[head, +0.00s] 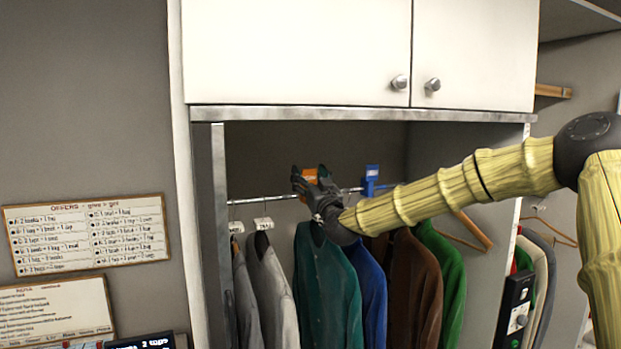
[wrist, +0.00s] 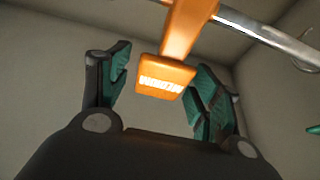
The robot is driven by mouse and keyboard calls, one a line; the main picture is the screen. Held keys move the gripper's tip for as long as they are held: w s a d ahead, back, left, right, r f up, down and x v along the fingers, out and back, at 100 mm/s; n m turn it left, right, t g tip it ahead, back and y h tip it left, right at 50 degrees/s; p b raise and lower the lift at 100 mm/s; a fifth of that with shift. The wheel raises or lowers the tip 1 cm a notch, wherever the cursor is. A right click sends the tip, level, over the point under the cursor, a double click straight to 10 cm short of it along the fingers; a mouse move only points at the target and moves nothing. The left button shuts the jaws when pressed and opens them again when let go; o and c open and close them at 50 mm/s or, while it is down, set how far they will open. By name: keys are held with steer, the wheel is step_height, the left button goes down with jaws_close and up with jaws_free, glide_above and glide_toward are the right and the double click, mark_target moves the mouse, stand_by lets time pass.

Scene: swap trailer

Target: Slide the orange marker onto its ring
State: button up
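The orange marker (head: 309,175) is at the rail (head: 262,199) inside the open wardrobe, partly hidden by my gripper (head: 312,187). In the wrist view the orange marker (wrist: 166,80) has a tag with bright lettering and a broad orange strap running up to the metal rail (wrist: 262,32). My gripper (wrist: 160,85) has its two green-padded fingers spread, one on each side of the tag. Gaps show beside the tag, so the fingers do not look closed on it. I cannot make out which ring belongs to the marker.
A blue marker (head: 371,180) sits on the rail to the right. White tags (head: 263,223) hang at the left. Several garments hang below, including a teal jacket (head: 325,280) under my gripper. White cupboard doors (head: 300,50) close off the space above.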

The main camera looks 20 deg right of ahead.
steer(key=v, duration=1.2)
steer(key=shift+f, duration=0.1)
stand_by(0.4)
